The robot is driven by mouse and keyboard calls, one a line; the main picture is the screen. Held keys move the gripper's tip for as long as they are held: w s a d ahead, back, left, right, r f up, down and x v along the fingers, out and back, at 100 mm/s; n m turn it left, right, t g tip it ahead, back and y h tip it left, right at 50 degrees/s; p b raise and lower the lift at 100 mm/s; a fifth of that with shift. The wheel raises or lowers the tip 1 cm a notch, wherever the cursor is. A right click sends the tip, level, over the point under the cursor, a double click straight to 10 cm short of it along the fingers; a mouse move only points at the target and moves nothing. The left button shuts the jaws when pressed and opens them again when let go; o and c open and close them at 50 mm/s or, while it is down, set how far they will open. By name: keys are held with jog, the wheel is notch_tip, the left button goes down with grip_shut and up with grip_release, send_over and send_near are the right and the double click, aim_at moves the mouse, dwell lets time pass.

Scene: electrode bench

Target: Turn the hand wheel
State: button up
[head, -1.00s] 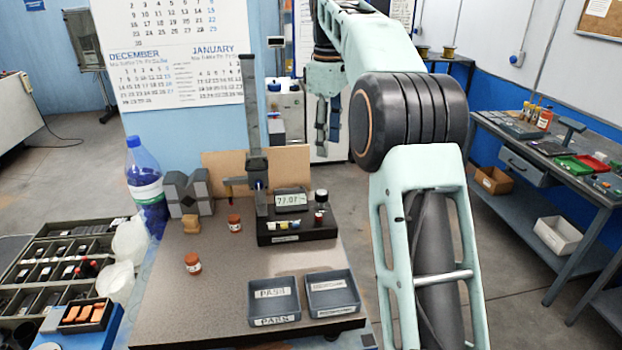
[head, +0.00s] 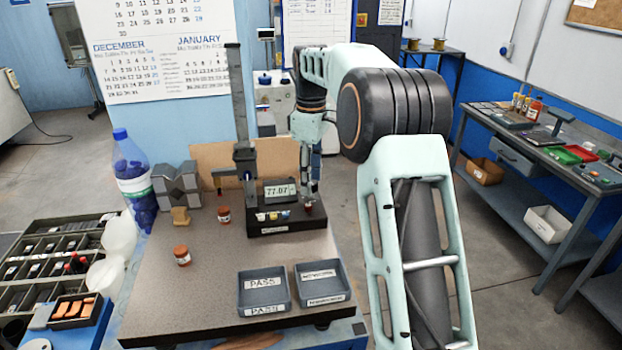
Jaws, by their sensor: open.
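A measuring stand with a dark column (head: 238,100) and a dark base (head: 290,228) stands on the bench, its display (head: 280,192) reading about 77.07. A carriage on the column carries a side arm that points left. I cannot clearly pick out the hand wheel. A small dark red part (head: 308,206) shows at the base's right end, just under my gripper. My gripper (head: 311,188) points down over that end, with its fingers close above or beside the part. Contact cannot be made out. The fingers hide what stands behind them.
Two grey trays (head: 264,311) (head: 345,300) lie at the bench front. Bare bench top lies left of the trays.

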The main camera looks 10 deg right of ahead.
jog(key=shift+f, duration=0.15)
jog(key=shift+c, duration=0.4)
grip_shut()
